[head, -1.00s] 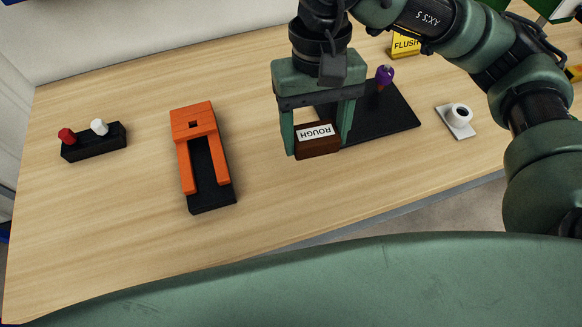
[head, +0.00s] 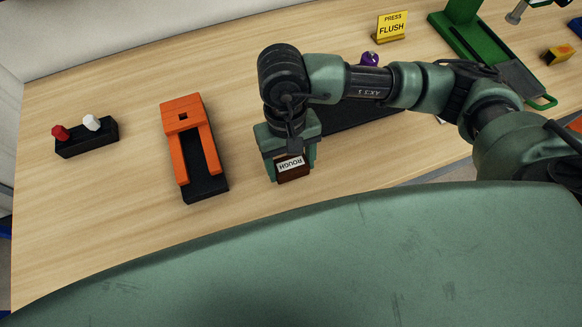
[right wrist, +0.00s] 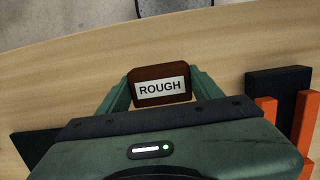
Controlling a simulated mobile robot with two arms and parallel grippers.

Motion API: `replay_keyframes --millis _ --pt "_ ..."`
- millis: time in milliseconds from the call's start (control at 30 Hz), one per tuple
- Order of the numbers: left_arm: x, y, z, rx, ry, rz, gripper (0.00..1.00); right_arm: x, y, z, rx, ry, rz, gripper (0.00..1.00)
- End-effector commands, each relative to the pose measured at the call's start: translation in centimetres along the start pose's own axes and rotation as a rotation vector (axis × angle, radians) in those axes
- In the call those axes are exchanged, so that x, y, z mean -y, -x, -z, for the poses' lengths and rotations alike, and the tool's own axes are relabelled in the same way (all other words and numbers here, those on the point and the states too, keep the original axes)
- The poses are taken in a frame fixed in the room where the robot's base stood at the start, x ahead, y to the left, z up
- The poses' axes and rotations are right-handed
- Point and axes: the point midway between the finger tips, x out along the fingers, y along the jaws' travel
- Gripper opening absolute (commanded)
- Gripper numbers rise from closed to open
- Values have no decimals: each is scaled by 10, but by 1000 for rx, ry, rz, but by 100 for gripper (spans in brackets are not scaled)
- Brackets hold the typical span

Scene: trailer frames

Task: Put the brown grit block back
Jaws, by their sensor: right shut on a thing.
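The brown grit block (head: 293,176) carries a white label reading "ROUGH". My right gripper (head: 291,172) is shut on it, with a finger on either side, over the wood table between the orange fixture and the black mat. In the right wrist view the block (right wrist: 162,100) sits between the fingertips of the gripper (right wrist: 162,92), its label facing the camera. I cannot tell the exact height of the block above the table. My left gripper does not show.
An orange fixture on a black base (head: 206,187) stands left of the block. Further left is a black holder (head: 88,143) with a red and a white knob. The black mat (head: 350,120) lies behind my right arm. A yellow "PRESS FLUSH" sign (head: 392,27) and a green fixture (head: 462,18) stand at the back right.

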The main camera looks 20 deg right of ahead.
Motion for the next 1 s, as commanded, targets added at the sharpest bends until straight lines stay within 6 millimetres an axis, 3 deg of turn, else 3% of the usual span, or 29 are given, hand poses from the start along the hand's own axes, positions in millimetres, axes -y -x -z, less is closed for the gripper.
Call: replay_keyframes --millis 300,733,767,800,833,1000 --pt "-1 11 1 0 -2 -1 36 0 -39 5 2 0 -1 27" --pt "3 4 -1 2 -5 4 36 0 -45 7 -1 1 -1 27" --pt "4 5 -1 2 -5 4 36 0 -44 6 0 0 -1 71" --pt "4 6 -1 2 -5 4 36 0 -43 6 0 0 -1 82" --pt "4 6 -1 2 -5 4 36 0 -43 6 0 0 -1 87" --pt "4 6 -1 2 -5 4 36 0 -43 6 1 0 -1 87"
